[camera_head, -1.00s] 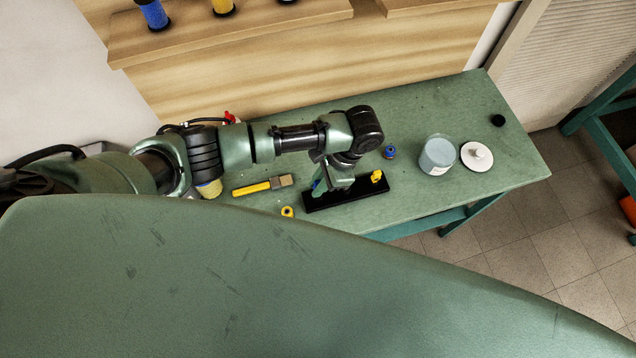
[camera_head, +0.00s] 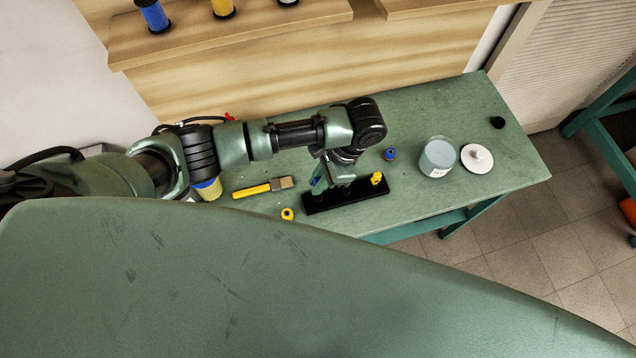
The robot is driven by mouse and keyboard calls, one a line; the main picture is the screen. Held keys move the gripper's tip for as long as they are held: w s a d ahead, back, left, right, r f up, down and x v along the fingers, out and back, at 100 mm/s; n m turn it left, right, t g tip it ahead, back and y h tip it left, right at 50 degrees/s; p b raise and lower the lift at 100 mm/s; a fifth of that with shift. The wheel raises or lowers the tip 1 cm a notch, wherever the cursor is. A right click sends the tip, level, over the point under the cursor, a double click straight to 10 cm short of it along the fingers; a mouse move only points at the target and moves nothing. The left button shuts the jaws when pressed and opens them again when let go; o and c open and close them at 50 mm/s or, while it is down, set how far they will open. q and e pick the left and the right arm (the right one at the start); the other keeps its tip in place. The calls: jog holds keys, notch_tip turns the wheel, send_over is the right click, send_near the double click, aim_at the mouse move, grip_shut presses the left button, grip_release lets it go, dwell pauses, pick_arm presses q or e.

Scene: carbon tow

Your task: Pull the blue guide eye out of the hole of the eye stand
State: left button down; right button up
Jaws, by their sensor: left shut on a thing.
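The eye stand (camera_head: 352,198) is a long black block lying on the green bench. A yellow guide eye (camera_head: 377,178) stands in its right end. My left gripper (camera_head: 318,185) is above the stand's left end, shut on the blue guide eye (camera_head: 315,181). Only a small bit of blue shows between the fingers. I cannot tell whether its foot is still in the hole or clear of it. My right gripper is not in view.
A blue piece (camera_head: 390,154) stands behind the stand, and a yellow one (camera_head: 287,214) lies at its front left. A yellow-handled brush (camera_head: 263,188) lies to the left. A jar (camera_head: 437,157) and a white lid (camera_head: 477,158) are to the right.

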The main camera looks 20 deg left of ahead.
aim_at(315, 180)
pick_arm(q)
jog(key=shift+r, duration=0.15)
jog(key=shift+r, duration=1.45)
jog(key=shift+r, duration=1.5)
jog(key=shift+r, duration=1.5)
